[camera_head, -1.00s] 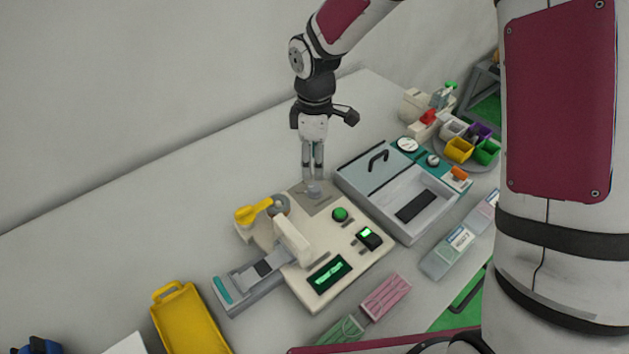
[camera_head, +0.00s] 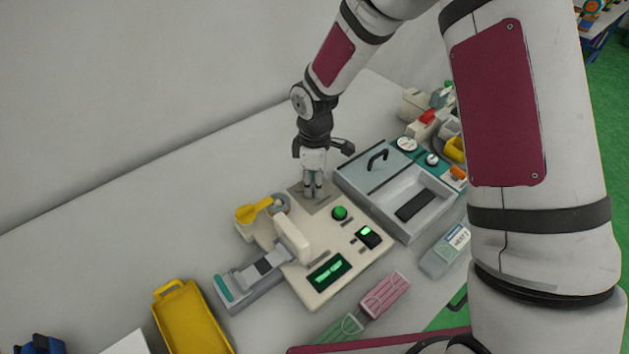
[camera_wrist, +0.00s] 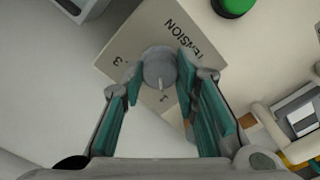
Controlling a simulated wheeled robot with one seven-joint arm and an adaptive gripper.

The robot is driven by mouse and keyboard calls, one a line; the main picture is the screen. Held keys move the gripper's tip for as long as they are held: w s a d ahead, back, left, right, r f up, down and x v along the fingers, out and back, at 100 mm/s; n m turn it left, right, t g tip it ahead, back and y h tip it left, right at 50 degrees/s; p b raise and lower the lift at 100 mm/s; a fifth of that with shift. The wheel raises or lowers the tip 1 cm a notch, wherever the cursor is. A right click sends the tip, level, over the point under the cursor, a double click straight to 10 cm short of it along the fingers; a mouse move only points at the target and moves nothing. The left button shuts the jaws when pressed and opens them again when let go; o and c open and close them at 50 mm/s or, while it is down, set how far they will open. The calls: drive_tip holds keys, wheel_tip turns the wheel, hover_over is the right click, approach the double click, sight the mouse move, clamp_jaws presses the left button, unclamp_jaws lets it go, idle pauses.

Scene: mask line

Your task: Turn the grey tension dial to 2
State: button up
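The grey tension dial (camera_wrist: 158,68) shows in the wrist view on a beige plate printed TENSION. Its pale pointer mark faces the printed 1. A 3 shows at the plate's left; the 2 is not visible, and the left finger covers part of the plate. My gripper (camera_head: 313,193) points down over the back corner of the cream machine (camera_head: 323,290). Its teal-padded fingers are apart, one on each side of the dial. A narrow gap seems to show at the left; contact at the right is unclear. In the head view the gripper mostly hides the dial.
A green button (camera_head: 340,213) and a lit display (camera_head: 328,272) are on the machine. A yellow lever (camera_head: 254,211) stands left of the gripper. A grey lidded box (camera_head: 376,181) stands close at right. A yellow tray (camera_head: 190,320) is at front left.

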clamp_jaws()
drive_tip(key=shift+m, duration=0.4)
drive_tip(key=m, duration=0.4)
drive_tip(key=shift+m+b, duration=0.3)
drive_tip(key=shift+b, duration=0.05)
drive_tip(key=shift+m, duration=2.2)
drive_tip(key=o, duration=0.8)
unclamp_jaws()
